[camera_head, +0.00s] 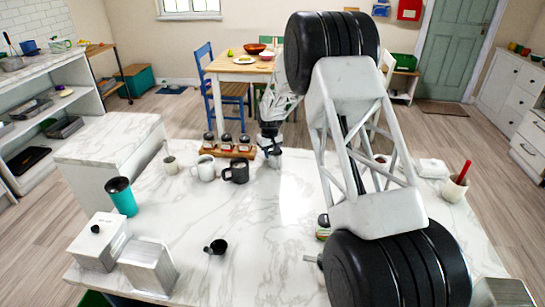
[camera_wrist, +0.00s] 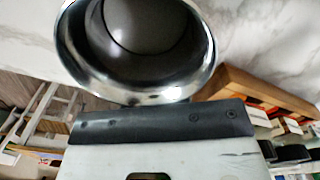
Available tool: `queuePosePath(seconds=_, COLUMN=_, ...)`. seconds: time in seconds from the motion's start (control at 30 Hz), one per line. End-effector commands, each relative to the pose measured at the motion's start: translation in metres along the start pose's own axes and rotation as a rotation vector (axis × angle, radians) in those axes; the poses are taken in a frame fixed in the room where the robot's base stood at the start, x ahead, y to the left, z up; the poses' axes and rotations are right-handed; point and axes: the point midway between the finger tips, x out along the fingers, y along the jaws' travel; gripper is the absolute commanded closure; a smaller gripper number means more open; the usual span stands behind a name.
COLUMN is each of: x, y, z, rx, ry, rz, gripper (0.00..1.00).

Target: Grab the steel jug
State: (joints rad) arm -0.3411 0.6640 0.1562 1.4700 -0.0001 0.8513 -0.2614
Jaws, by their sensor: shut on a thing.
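The steel jug (camera_wrist: 140,92) shows in the wrist view as a shiny round rim with an open, empty-looking inside. It is close against the dark edge of my gripper (camera_wrist: 160,120). In the head view my gripper (camera_head: 270,143) is low over the far middle of the marble counter, shut on the jug. The jug (camera_head: 273,160) shows there only as a small steel patch under the gripper. Its handle cannot be made out, and I cannot tell whether its base touches the counter.
A wooden rack (camera_head: 235,153) with several jars, a dark mug (camera_head: 237,173) and a white mug (camera_head: 203,169) stand just left of the gripper. The marble counter (camera_head: 265,215) is clear at the middle.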

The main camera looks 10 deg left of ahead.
Motion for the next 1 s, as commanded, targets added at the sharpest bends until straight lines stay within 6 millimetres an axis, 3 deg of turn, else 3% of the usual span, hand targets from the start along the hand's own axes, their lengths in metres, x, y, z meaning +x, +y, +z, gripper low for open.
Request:
queuePosePath(seconds=0.27, x=-0.007, y=0.0, z=0.0, rx=0.0, ry=0.001, rz=0.0, gripper=1.0)
queuePosePath(seconds=0.57, x=-0.04, y=0.0, z=0.0, rx=0.0, ry=0.002, rz=0.001, gripper=1.0)
queuePosePath(seconds=1.0, x=-0.042, y=-0.016, z=0.057, rx=0.0, ry=0.001, rz=0.0, gripper=1.0)
